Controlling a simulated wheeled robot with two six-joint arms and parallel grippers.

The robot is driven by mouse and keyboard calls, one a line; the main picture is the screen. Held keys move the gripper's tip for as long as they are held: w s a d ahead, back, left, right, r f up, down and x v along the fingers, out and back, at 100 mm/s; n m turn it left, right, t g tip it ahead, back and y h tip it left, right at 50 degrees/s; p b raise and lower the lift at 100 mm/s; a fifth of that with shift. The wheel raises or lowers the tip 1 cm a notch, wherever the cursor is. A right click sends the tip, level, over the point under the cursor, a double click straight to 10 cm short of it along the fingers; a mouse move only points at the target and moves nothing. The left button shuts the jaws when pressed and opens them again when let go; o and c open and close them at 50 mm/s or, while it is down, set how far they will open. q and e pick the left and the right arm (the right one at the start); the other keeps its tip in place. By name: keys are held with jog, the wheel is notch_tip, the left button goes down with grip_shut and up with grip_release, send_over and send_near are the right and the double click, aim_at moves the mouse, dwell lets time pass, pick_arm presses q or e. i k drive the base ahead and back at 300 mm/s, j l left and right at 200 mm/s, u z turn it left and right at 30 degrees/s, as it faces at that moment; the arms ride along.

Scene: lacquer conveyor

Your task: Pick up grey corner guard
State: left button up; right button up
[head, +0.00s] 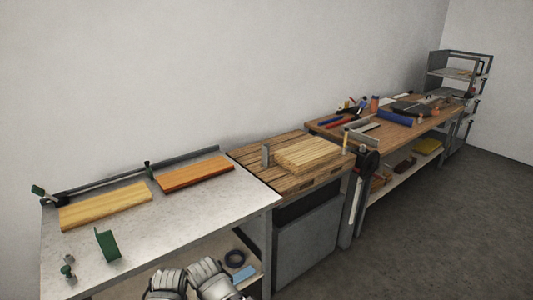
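A small grey upright piece (265,154), which looks like the grey corner guard, stands on the wooden pallet (245,151). It is just left of a stack of light wooden boards (307,152). A green corner guard (107,245) stands upright on the near grey table (170,230). No gripper fingertips show. Two pale grey segmented shapes at the bottom edge may be parts of my arms, but I cannot tell for sure.
The near table holds a yellow board (105,206), an orange-brown board (195,173) and small metal fittings (68,268). A far workbench (400,130) is crowded with tools. A grey shelf rack (460,70) stands beyond. The floor (430,220) at right is clear.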

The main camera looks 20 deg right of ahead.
aim_at(265, 147)
jog(key=i+l+z, duration=0.3)
jog(key=i+l, duration=0.5)
jog(key=l, duration=0.25)
jog(key=i+l+z, duration=0.3)
jog(key=i+l, duration=0.55)
jog(key=i+j, duration=0.2)
jog(key=i, duration=0.2)
